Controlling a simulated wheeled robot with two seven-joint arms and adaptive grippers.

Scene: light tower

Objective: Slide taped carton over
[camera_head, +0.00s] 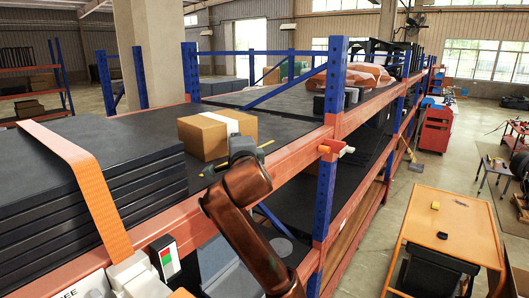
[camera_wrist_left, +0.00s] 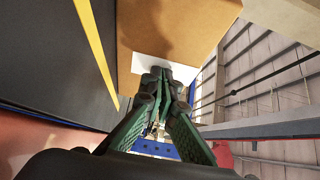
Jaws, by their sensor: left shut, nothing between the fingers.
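The taped carton (camera_head: 203,138) is a brown box with a white tape strip across its top. It sits upright on the dark shelf deck (camera_head: 290,108), near the orange front beam. My left arm reaches up to the carton's right side in the head view, where its wrist hides the fingers. In the left wrist view my left gripper (camera_wrist_left: 157,74) is shut and empty, with its fingertips at the white tape on the carton (camera_wrist_left: 180,28). They look touching or very close; I cannot tell which. My right gripper is in neither view.
A stack of black panels (camera_head: 80,180) with an orange strap stands left of the carton. A yellow line (camera_wrist_left: 94,42) marks the deck beside it. A blue upright (camera_head: 333,85) rises to the right. The deck behind the carton looks clear.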

